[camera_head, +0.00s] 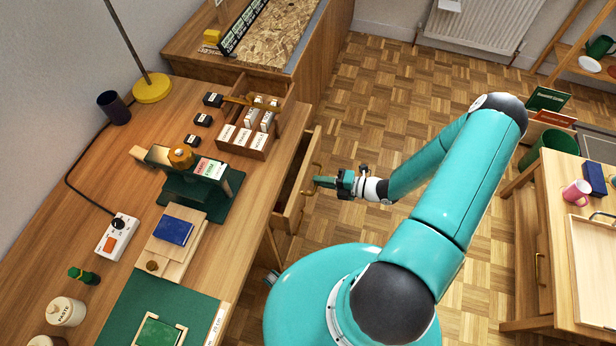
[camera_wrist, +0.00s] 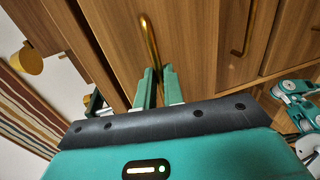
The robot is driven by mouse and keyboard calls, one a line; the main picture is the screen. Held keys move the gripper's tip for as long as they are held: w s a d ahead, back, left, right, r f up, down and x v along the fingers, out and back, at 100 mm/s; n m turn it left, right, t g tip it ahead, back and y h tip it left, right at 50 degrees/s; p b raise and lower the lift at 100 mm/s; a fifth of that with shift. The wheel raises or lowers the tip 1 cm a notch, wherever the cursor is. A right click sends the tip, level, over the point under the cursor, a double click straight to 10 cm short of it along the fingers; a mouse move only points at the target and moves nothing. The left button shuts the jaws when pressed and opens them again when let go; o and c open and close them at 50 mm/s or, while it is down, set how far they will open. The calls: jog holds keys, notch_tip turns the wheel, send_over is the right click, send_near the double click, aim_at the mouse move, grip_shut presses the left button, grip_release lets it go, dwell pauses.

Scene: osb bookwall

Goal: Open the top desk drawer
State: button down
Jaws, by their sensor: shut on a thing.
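The top desk drawer (camera_head: 298,190) stands partly pulled out from the right side of the wooden desk (camera_head: 95,190), and a dark gap shows behind its front. Its brass bar handle (camera_wrist: 150,42) runs down between my fingers in the wrist view. My gripper (camera_head: 322,182) is at the drawer front, and it also shows in the wrist view (camera_wrist: 158,85). The two teal fingers are closed around the handle, one on each side. The lower part of the handle is partly hidden by the fingers.
A second brass handle (camera_wrist: 246,30) is on the neighbouring front. On the desk are a wooden box of labelled blocks (camera_head: 256,142), a green press (camera_head: 200,185) and a blue book (camera_head: 173,231). Parquet floor (camera_head: 370,120) is clear beside the drawer. Another table (camera_head: 555,235) stands right.

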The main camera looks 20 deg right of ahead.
jog(key=f+v, duration=0.2)
jog(key=v, duration=0.8)
jog(key=f+v, duration=0.2)
jog(key=v, duration=0.8)
jog(key=shift+s+d, duration=0.2)
jog(key=shift+d, duration=0.2)
jog(key=c, duration=1.5)
grip_release()
jog(key=shift+s, duration=0.1)
jog(key=v, duration=1.3)
jog(key=shift+s+d, duration=0.15)
jog(key=shift+d, duration=0.15)
